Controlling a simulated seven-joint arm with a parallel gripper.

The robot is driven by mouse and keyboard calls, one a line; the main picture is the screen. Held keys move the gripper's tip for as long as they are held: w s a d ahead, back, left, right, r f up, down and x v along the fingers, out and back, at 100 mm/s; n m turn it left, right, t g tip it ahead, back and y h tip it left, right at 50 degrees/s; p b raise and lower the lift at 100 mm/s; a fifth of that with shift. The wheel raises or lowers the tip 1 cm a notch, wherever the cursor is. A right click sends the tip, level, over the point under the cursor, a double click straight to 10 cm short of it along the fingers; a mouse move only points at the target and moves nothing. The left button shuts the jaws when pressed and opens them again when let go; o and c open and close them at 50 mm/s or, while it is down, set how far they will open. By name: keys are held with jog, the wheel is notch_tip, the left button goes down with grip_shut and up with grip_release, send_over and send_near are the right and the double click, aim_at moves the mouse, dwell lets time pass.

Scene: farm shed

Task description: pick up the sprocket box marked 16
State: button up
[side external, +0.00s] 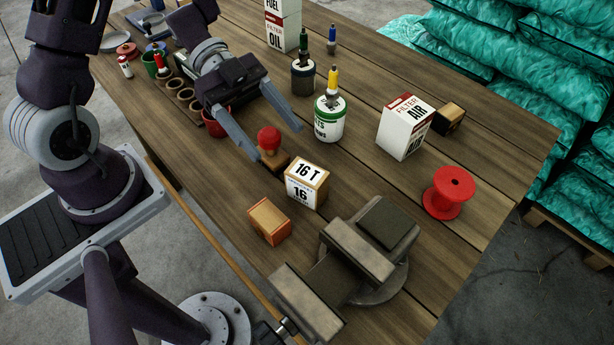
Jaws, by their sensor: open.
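The sprocket box marked 16 (306,184) is a small box with a white label reading "16 T" and "16" and brown sides. It sits on the wooden table in the middle of the side external view. My gripper (276,143) is open and empty, with its two grey fingers spread wide. It is up and to the left of the box in the picture, apart from it. A red-knobbed stamp (269,139) on a wooden block shows near the left fingertip, between the gripper and the box. I cannot tell whether the finger touches it.
A plain orange-brown box (269,222) lies just left of the marked box. A vise (345,258) stands below it. A red spool (448,193), an air filter box (405,126), a dark-ended box (447,118) and a white-green can (330,118) stand around. Bare planks lie right of the marked box.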

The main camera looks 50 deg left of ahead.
aim_at(304, 170)
jog(key=x, duration=0.7)
jog(key=shift+w+d+f, duration=0.15)
jog(key=shift+w+f, duration=0.15)
jog(key=shift+w, duration=0.05)
grip_shut()
